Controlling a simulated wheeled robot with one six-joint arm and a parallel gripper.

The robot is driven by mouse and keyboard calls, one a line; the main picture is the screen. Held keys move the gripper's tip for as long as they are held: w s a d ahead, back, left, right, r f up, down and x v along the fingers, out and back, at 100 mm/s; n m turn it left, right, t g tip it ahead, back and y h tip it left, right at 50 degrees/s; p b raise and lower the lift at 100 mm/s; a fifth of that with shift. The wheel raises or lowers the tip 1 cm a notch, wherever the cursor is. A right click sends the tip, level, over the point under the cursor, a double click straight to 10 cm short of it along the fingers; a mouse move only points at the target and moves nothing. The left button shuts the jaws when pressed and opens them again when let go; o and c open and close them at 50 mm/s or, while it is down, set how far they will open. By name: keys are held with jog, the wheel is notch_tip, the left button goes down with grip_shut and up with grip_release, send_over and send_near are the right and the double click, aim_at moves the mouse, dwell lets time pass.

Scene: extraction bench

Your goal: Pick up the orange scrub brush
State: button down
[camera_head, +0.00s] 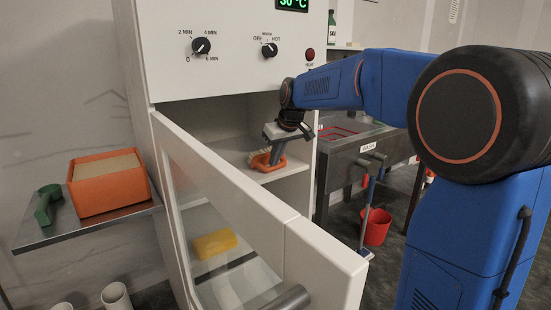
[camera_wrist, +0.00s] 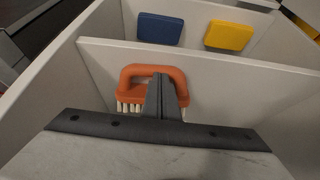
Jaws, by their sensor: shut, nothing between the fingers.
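The orange scrub brush (camera_head: 262,161) has a looped handle and pale bristles. It rests on the upper shelf inside the white cabinet, whose door stands open. It also shows in the wrist view (camera_wrist: 139,72), partly hidden behind my fingers. My gripper (camera_head: 277,161) reaches into the cabinet right at the brush, its fingers overlapping the brush in the picture. In the wrist view the fingers (camera_wrist: 165,93) are together in front of the brush's middle. They are shut with nothing between them. Whether they touch the brush I cannot tell.
The open cabinet door (camera_head: 270,225) stands in front of the shelves. A yellow sponge (camera_head: 214,243) lies lower down; a blue one (camera_wrist: 159,28) shows in the wrist view. An orange box (camera_head: 108,190) and green tool (camera_head: 46,204) sit on a left side shelf. A sink stands right.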

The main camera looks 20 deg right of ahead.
jog(key=shift+s+f, duration=0.15)
jog(key=shift+f, duration=0.1)
jog(key=s, duration=0.1)
jog(key=s+d, duration=0.1)
jog(key=s, duration=0.3)
jog(key=shift+d, duration=0.3)
jog(key=shift+r, duration=0.2)
dwell(0.7)
jog(key=s+d+r, duration=0.1)
jog(key=s+d, duration=0.2)
jog(key=s, duration=0.8)
jog(key=shift+s+d+r, duration=0.2)
jog(key=shift+s+r, duration=0.05)
jog(key=shift+r, duration=0.05)
jog(key=shift+s, duration=0.1)
